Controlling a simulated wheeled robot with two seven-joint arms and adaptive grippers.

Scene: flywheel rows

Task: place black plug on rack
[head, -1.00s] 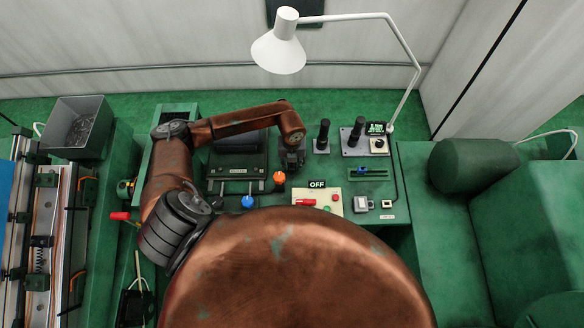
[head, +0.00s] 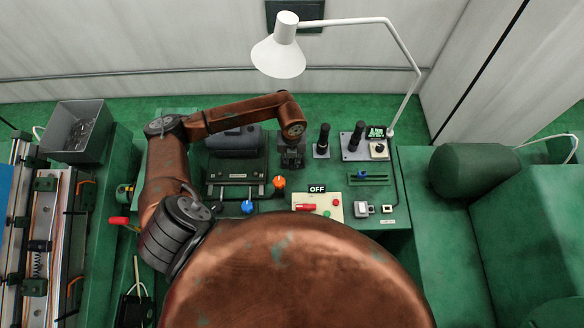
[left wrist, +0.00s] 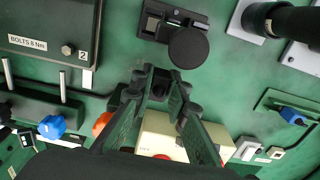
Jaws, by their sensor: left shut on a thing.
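My left gripper (head: 292,156) hangs over the green bench, behind the orange knob. In the left wrist view its two fingers (left wrist: 161,84) are closed on a small dark piece (left wrist: 160,90), apparently the black plug, mostly hidden by the fingers. Just past the fingertips is a round black disc (left wrist: 189,48) beside a dark plate (left wrist: 165,20). A green rack (head: 352,178) with a blue piece (head: 364,175) lies to the right; it also shows in the left wrist view (left wrist: 268,105). My right gripper is not in view.
Black upright handles (head: 323,140) stand right of the gripper. A white lamp (head: 279,56) arches over the bench. A cream switch box (head: 330,208) under an OFF label, an orange knob (head: 279,182) and a blue knob (head: 248,207) are at the front. Small sockets (head: 361,209) lie near the rack.

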